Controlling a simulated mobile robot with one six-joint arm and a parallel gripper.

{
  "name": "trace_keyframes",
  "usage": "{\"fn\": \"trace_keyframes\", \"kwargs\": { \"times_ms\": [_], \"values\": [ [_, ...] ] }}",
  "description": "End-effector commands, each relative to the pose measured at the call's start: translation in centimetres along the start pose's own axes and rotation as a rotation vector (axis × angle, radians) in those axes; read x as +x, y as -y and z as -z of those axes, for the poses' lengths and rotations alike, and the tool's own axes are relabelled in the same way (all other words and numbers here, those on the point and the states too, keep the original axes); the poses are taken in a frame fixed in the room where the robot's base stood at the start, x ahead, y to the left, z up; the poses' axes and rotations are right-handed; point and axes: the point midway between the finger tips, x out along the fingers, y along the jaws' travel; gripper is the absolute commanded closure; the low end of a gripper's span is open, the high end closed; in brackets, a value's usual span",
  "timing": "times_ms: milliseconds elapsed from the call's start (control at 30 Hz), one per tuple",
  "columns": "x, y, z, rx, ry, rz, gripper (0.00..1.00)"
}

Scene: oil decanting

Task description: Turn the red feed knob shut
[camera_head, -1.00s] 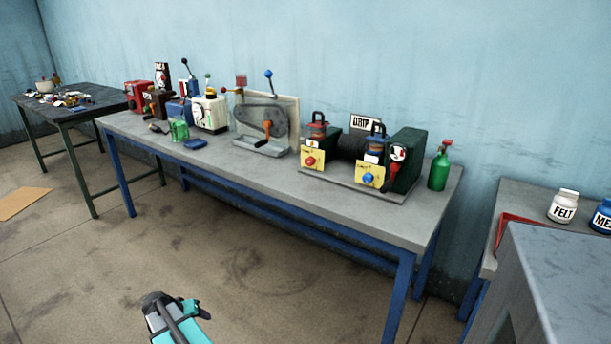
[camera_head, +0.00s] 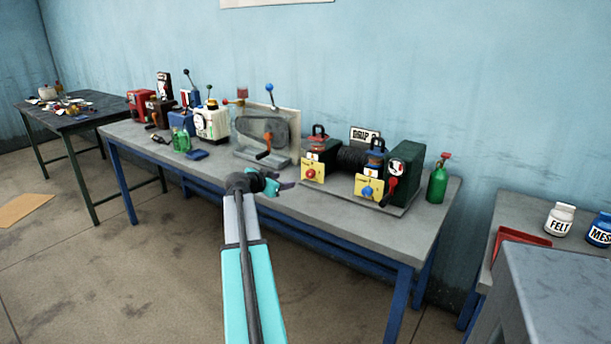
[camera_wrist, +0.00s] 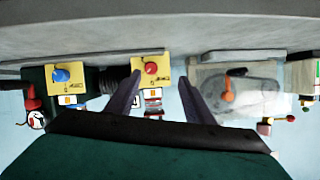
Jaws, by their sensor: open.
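The red feed knob (camera_head: 311,173) sits on a yellow plate (camera_head: 318,164) at the left front of the drip machine on the long bench. It also shows in the wrist view (camera_wrist: 151,68), where the picture is upside down, beyond and between the two fingers. My gripper (camera_head: 285,185) is open and empty, near the bench's front edge, left of and short of the red knob. It is apart from the knob. In the wrist view the fingertips (camera_wrist: 162,78) point toward the machine. A blue knob (camera_head: 367,191) sits on a second yellow plate, right of the red one.
A belt machine with an orange crank (camera_head: 265,154) stands left of the knobs. A green bottle (camera_head: 438,180) stands at the bench's right end. A red lever (camera_head: 392,186) hangs on the green housing (camera_head: 405,168). The bench's front edge (camera_head: 330,225) lies just below the gripper.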

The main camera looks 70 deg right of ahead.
Motion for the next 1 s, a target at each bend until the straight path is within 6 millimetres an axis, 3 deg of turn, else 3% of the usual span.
{"fn": "trace_keyframes", "kwargs": {
  "times_ms": [67, 200, 667, 1000],
  "values": [
    [0.5, -1.0, 1.5, 0.013, -0.010, -0.013, 0.52],
    [0.7, -1.6, 2.3, 0.020, -0.016, -0.020, 0.52],
    [1.1, -1.6, 2.3, 0.019, -0.015, -0.021, 0.52],
    [4.3, -1.6, 2.4, 0.019, -0.015, -0.022, 0.52]
  ]
}}
